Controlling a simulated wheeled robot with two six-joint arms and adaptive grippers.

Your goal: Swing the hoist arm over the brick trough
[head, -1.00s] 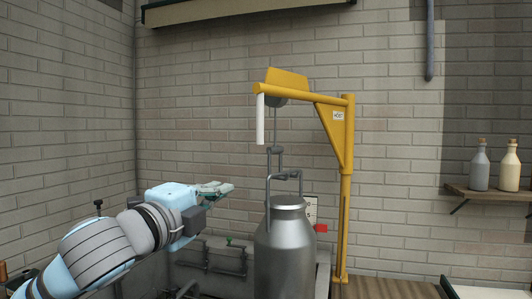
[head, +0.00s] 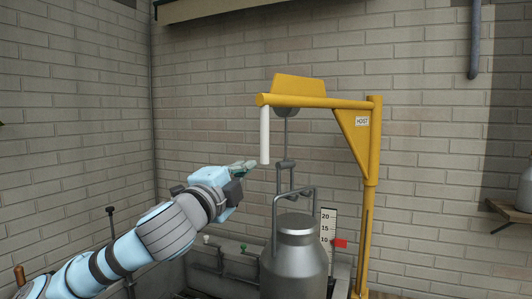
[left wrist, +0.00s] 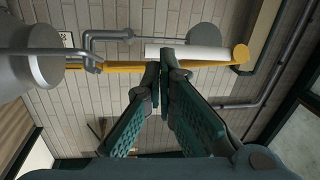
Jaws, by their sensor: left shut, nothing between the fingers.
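The yellow hoist arm (head: 320,102) reaches left from its upright post (head: 370,200). A white handle (head: 264,136) hangs from its free end. A metal churn (head: 295,262) hangs or stands below the arm's hook (head: 285,163); I cannot tell which. My left gripper (head: 253,165) is shut and empty, its tips close to the lower end of the handle. In the left wrist view the white handle (left wrist: 187,52) lies just beyond the closed fingertips; I cannot tell whether they touch. My right gripper is not in view.
A low grey wall with pipes and a green knob (head: 243,247) runs behind the churn; it may be the trough, its inside hidden. A numbered scale with a red marker (head: 340,243) stands right of the churn. A shelf (head: 508,212) is at far right.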

